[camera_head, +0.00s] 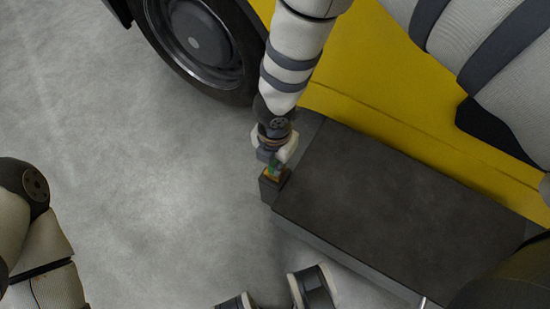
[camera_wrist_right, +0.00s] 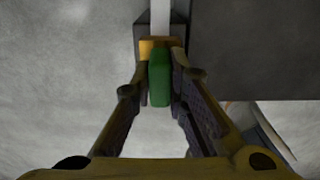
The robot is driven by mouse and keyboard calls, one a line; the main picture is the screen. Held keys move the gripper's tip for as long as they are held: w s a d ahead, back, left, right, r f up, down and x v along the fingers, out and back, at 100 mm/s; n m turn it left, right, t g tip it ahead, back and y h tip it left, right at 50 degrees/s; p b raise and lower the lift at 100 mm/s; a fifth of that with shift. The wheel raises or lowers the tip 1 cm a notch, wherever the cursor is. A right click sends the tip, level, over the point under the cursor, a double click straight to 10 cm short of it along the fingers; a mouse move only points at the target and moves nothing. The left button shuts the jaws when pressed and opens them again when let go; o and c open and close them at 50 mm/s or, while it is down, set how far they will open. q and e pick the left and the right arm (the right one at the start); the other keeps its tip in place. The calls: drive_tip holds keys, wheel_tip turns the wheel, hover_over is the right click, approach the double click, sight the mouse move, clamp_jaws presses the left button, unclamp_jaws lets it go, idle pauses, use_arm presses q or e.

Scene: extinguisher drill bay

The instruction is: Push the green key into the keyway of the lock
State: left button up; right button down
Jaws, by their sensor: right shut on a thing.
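The green key (camera_wrist_right: 159,80) is gripped between the two fingers of my right gripper (camera_wrist_right: 160,92) in the right wrist view. The key's far end overlaps the orange face of the lock (camera_wrist_right: 147,48); I cannot tell whether it touches or enters the keyway, which is hidden. In the head view my right gripper (camera_head: 274,152) is just above the lock (camera_head: 268,189), a small dark block with an orange top. Only a little of the green key (camera_head: 273,165) shows there. My left arm is at the lower left edge; its gripper is not seen.
The lock stands at the left corner of a large dark slab (camera_head: 400,205). A yellow body panel (camera_head: 375,105) and a black wheel (camera_head: 205,45) lie behind it. Bare grey concrete floor (camera_head: 140,190) is open on the left.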

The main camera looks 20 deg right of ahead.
drive_tip(key=shift+f+b, duration=0.35)
drive_tip(key=shift+f, duration=0.3)
drive_tip(key=c, duration=1.5)
unclamp_jaws()
